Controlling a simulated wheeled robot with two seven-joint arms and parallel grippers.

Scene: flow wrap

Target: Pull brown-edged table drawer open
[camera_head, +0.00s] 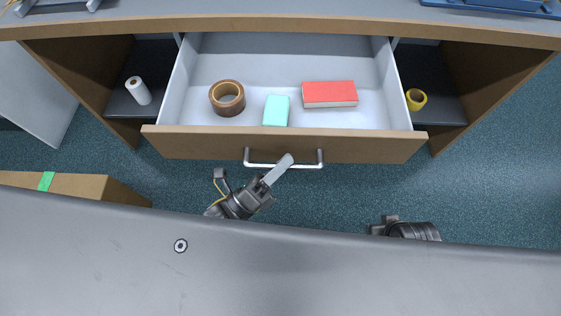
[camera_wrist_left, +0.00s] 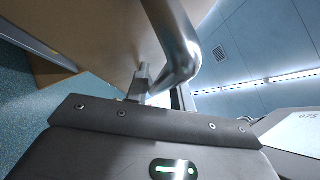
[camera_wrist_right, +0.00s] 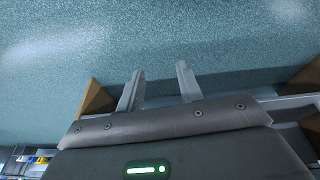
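The brown-edged drawer (camera_head: 185,143) stands pulled out from the table, with its pale interior showing. A silver bar handle (camera_head: 308,165) is on its front, and it shows large in the left wrist view (camera_wrist_left: 183,60). My left gripper (camera_head: 279,168) is at the middle of the handle, with a finger crossing over the bar. Its fingers look closed in around the bar; the far finger is mostly hidden behind the handle. My right gripper (camera_wrist_right: 160,85) is open and empty, away from the drawer; its fingers point over bare floor.
The drawer holds a brown tape roll (camera_head: 227,98), a mint block (camera_head: 276,111) and a red-topped box (camera_head: 330,94). Side shelves hold a white roll (camera_head: 138,90) and a yellow tape roll (camera_head: 416,99). A cardboard box (camera_head: 85,186) is at left. Floor on the right is clear.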

